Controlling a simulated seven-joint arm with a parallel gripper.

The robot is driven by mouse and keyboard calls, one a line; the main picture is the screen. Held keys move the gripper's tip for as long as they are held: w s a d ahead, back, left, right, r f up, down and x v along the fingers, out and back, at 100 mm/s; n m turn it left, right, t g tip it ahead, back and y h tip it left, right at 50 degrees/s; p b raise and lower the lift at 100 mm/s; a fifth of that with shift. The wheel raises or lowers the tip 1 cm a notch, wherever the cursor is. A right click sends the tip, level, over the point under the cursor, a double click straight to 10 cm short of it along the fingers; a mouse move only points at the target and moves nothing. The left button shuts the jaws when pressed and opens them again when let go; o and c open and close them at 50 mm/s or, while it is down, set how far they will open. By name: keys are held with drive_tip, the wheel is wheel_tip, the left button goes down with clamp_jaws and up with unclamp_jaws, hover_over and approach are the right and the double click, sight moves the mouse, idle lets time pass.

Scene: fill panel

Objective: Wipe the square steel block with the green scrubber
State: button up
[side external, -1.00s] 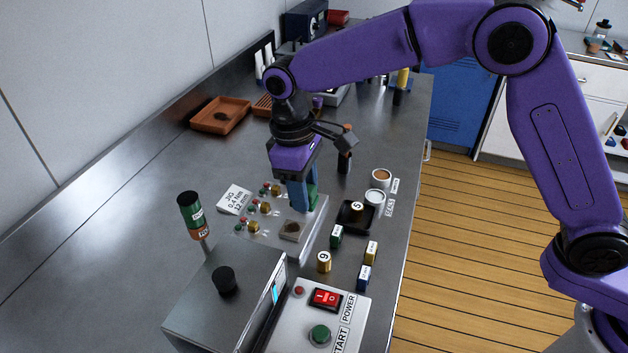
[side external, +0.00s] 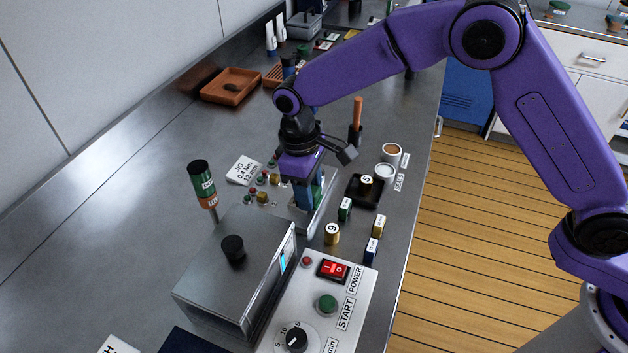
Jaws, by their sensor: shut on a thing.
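My gripper (side external: 306,203) points down with blue fingers at the near end of the light fixture panel (side external: 326,214). It is shut on the green scrubber (side external: 319,190), which shows only as a green strip beside the fingers. The square steel block is hidden now behind the fingers. The gripper is low over where the block sits, but I cannot tell whether the scrubber touches it.
A steel box with a black knob (side external: 232,248) and a control box (side external: 345,303) stand in front. A green and orange signal post (side external: 203,185) is on the left. Small numbered blocks and a black tray (side external: 353,190) lie on the right.

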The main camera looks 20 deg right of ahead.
drive_tip(key=shift+w+a, duration=1.6)
drive_tip(key=shift+a, duration=0.05)
drive_tip(key=shift+s+d, duration=2)
drive_tip(key=shift+d, duration=0.05)
drive_tip(key=shift+r, duration=4)
